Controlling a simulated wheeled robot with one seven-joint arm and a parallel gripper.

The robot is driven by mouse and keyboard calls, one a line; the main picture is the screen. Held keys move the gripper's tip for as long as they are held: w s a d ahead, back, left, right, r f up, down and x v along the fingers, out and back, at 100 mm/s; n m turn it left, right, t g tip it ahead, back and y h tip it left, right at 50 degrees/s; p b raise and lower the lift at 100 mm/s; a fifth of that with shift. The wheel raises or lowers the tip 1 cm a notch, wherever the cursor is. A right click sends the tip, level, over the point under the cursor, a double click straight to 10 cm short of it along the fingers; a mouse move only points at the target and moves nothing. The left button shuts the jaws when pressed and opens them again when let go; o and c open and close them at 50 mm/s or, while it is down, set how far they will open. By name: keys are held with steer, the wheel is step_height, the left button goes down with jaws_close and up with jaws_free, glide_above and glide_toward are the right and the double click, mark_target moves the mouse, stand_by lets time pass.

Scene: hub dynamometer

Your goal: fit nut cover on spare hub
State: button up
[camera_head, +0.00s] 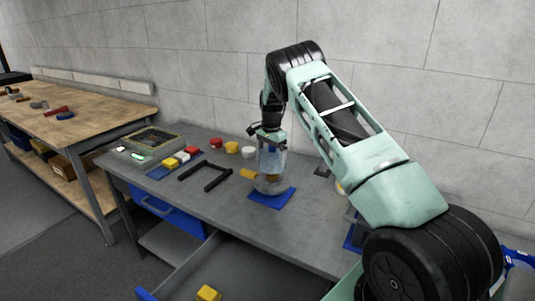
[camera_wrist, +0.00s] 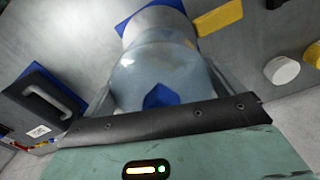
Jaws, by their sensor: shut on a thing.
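My gripper (camera_head: 271,143) points down over the work table and is shut on a clear, see-through cover, which I take to be the nut cover (camera_wrist: 155,72). The cover fills the middle of the wrist view between the fingers. Below it, a pale round part, apparently the spare hub (camera_head: 271,186), sits on a blue mat (camera_head: 264,200); the mat also shows in the wrist view (camera_wrist: 128,14). The cover is upright over this part. I cannot tell whether it is seated or just above it, and the contact is hidden.
A black U-shaped frame (camera_head: 205,178), coloured blocks (camera_head: 181,158) and several round caps (camera_head: 231,147) lie further left. A flat tray (camera_head: 150,141) stands at the far left. An open drawer (camera_head: 200,262) juts out below.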

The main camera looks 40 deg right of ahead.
mark_target(271, 170)
steer(key=shift+s+f+b, duration=0.1)
steer(key=shift+f+b, duration=1.6)
steer(key=shift+f, duration=1.15)
steer(key=shift+f, duration=0.55)
steer(key=o, duration=0.6)
steer(key=shift+o, duration=0.2)
steer(key=shift+r+p, duration=3.2)
steer(key=shift+r, duration=2.4)
steer(key=shift+f, duration=0.1)
